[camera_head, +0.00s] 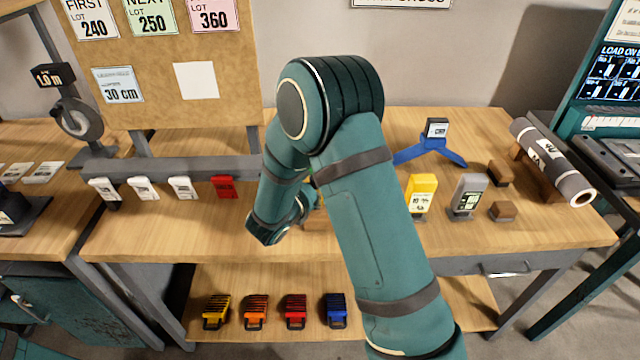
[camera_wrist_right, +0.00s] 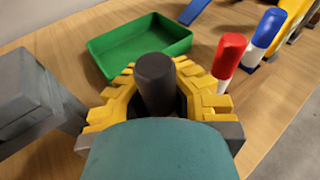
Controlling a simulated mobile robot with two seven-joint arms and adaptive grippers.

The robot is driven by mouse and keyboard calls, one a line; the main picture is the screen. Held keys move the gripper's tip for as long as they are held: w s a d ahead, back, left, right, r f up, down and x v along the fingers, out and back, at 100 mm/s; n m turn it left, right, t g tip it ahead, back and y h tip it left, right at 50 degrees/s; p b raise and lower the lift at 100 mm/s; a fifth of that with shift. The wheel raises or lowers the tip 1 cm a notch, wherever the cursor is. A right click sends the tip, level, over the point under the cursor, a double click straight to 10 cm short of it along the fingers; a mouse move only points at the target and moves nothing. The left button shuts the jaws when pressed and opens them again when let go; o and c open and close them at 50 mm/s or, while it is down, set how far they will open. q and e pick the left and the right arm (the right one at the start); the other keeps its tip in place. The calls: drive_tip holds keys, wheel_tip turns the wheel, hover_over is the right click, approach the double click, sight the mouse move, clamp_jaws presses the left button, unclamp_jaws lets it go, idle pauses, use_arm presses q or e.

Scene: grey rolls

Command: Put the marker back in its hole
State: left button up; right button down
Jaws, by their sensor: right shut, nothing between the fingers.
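In the right wrist view a black-capped marker (camera_wrist_right: 156,80) stands upright between the yellow fingers of my right gripper (camera_wrist_right: 157,98). The gripper is shut with nothing gripped; whether the fingers touch the marker I cannot tell. The marker's lower part and any hole under it are hidden. A red-capped marker (camera_wrist_right: 229,56) and a blue-capped marker (camera_wrist_right: 264,36) with white bodies stand upright in a row to the right. In the head view my right arm covers this spot and hides the gripper and markers. My left gripper is in neither view.
A green tray (camera_wrist_right: 180,50) lies just beyond the gripper; a grey block (camera_wrist_right: 30,95) is at left. In the head view a blue stand (camera_head: 410,155), a yellow device (camera_head: 421,192) and a grey device (camera_head: 467,195) stand right of my arm. The front left of the table is clear.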

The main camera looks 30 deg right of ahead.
drive_tip(key=shift+f+b, duration=0.3)
drive_tip(key=shift+f, duration=0.55)
drive_tip(key=c, duration=1.1)
unclamp_jaws()
drive_tip(key=shift+o, duration=0.2)
drive_tip(key=shift+a, duration=0.1)
drive_tip(key=v, duration=1.2)
